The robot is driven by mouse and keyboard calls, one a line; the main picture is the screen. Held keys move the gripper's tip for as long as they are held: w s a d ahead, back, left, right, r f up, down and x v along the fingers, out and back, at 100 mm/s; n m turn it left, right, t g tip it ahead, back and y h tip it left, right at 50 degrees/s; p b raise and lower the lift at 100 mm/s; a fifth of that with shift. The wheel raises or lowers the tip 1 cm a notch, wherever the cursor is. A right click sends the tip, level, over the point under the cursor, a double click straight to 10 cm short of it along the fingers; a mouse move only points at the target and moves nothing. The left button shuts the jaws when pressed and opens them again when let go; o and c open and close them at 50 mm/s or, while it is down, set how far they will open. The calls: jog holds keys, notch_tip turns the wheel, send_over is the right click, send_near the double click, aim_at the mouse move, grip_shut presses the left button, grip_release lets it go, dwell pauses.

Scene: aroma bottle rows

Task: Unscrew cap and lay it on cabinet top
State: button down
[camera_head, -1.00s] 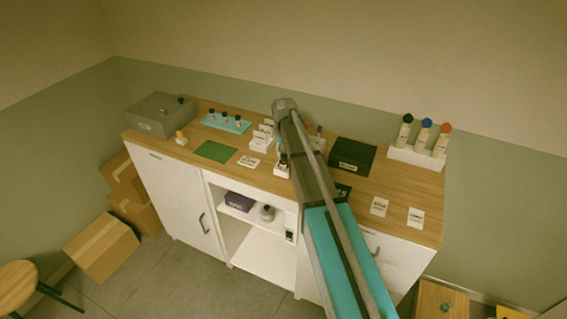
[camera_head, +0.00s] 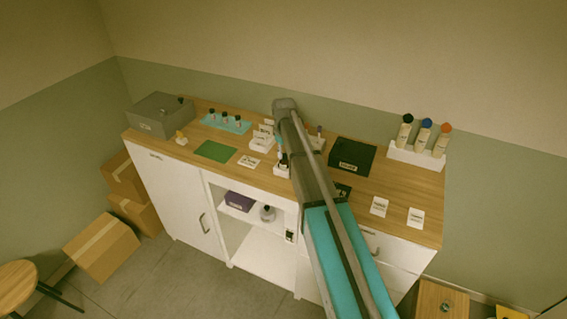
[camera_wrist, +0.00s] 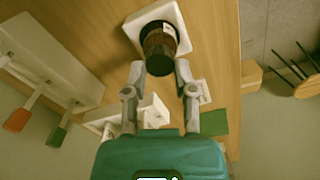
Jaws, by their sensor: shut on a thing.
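My gripper (camera_wrist: 160,72) is shut on the dark cap (camera_wrist: 158,64) of a small brown bottle (camera_wrist: 158,32) in the wrist view. A finger presses on each side of the cap. The bottle stands in a square white holder (camera_wrist: 177,14) on the wooden cabinet top. In the head view, the bottle (camera_head: 283,160) and white holder (camera_head: 281,171) show near the front edge of the cabinet top (camera_head: 222,136), partly behind my arm. My fingers are hidden there. Whether the cap is loose on the bottle cannot be told.
A green mat (camera_head: 215,151) lies left of the holder, with a teal tray (camera_head: 238,126) of small bottles behind it and a grey box (camera_head: 160,116) far left. A black box (camera_head: 352,157) and a white rack (camera_head: 415,157) with three capped bottles stand right. White cards lie about.

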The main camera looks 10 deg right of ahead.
jog(key=n, duration=0.3)
jog(key=shift+n, duration=2.3)
jog(key=shift+c, duration=2.4)
grip_release()
jog(key=shift+w+d+f, duration=0.1)
jog(key=shift+m, duration=0.3)
